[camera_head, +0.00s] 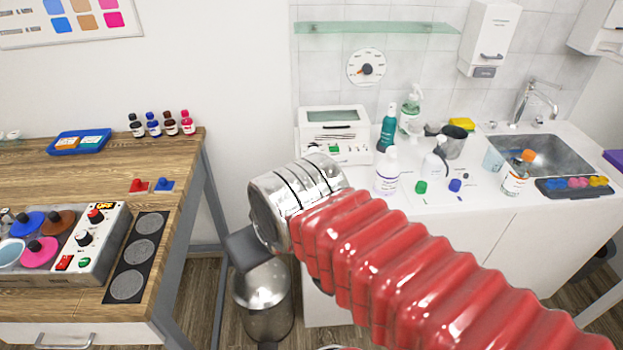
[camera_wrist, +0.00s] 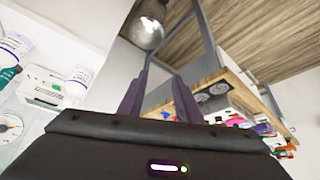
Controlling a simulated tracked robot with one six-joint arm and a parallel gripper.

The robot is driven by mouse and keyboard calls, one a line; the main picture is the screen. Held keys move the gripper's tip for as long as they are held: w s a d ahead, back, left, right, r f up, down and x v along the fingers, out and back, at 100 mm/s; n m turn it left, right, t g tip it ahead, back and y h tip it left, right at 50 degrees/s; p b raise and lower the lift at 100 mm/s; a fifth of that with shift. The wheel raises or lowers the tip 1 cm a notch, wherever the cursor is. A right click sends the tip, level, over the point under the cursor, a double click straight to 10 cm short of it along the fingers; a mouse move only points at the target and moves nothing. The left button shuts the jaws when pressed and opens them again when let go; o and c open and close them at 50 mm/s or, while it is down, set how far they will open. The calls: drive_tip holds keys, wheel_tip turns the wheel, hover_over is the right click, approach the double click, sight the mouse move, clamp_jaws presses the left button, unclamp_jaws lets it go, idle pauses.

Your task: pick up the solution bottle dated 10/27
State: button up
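A white bottle (camera_head: 387,174) with a purple-printed label stands near the front left of the white counter. Another white bottle (camera_head: 516,177) with an orange cap stands near the sink. A white bottle (camera_head: 434,164) with a dark-edged handle shape stands between them. I cannot read a date on any of them. In the wrist view, a white bottle (camera_wrist: 80,75) shows at the left, and another white labelled bottle (camera_wrist: 14,46) at the edge. My gripper (camera_wrist: 164,72) has its two dark fingers apart with nothing between them. It hangs left of the counter, away from the bottles; its fingertips are unclear in the head view.
A metal bin (camera_head: 264,305) stands on the floor below my gripper. A wooden table (camera_head: 185,150) with a control box (camera_head: 90,240) is at the left. On the counter are a white device (camera_head: 335,137), a teal bottle (camera_head: 388,130), a pump bottle (camera_head: 411,112) and a dark tray (camera_head: 572,190).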

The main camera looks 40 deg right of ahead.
drive_tip(key=shift+o, duration=0.6)
drive_tip(key=shift+o, duration=0.8)
drive_tip(key=shift+f, duration=0.15)
drive_tip(key=shift+o, duration=0.7)
drive_tip(key=shift+a+f+m, duration=0.15)
drive_tip(key=shift+f+m, duration=0.15)
drive_tip(key=shift+o, duration=0.2)
drive_tip(key=f+m, duration=0.1)
drive_tip(key=a+f+m+g+y, duration=0.1)
drive_tip(key=f+m+g+y, duration=0.1)
drive_tip(key=shift+a+f, duration=0.2)
drive_tip(key=shift+a, duration=0.2)
drive_tip(key=w+a+f+m+t+y, duration=0.1)
drive_tip(key=w+a+f+m+y, duration=0.1)
drive_tip(key=w+m+y, duration=0.65)
drive_tip(key=w+d+r+m+t, duration=0.2)
drive_tip(key=w+d+m+t, duration=0.35)
drive_tip(key=d+m, duration=0.3)
drive_tip(key=d+f+m+t+h, duration=0.3)
drive_tip(key=d+m+t+h, duration=0.5)
drive_tip(key=d, duration=1.6)
drive_tip(key=m+h, duration=0.3)
drive_tip(key=m, duration=0.4)
drive_tip(key=shift+w, duration=0.4)
